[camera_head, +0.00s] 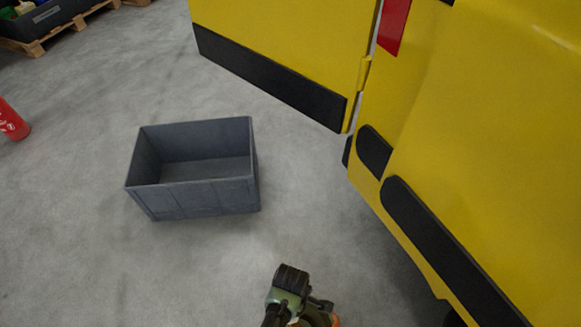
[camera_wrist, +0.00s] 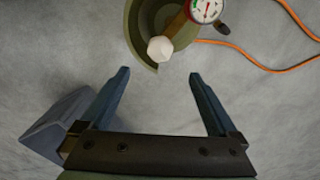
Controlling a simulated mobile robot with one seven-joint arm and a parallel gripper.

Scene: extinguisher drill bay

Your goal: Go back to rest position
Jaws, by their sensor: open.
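My gripper (camera_wrist: 159,75) shows in the wrist view with its two dark blue-grey fingers spread apart. Nothing is between the fingers. Just beyond the fingertips is a round olive-green object (camera_wrist: 134,22), cut off by the top edge. A pressure gauge (camera_wrist: 206,9) with a white dial and a pale knob (camera_wrist: 160,49) show over it. The fingers look apart from the knob. In the head view a dark and green part of my arm seems to show at the bottom edge; the fingers cannot be made out there.
An empty grey crate (camera_head: 205,197) stands on the concrete floor. A yellow vehicle (camera_head: 480,130) with an open door (camera_head: 285,45) fills the right. A red cylinder (camera_head: 12,122) is at the left edge. An orange cable (camera_wrist: 245,52) lies on the floor.

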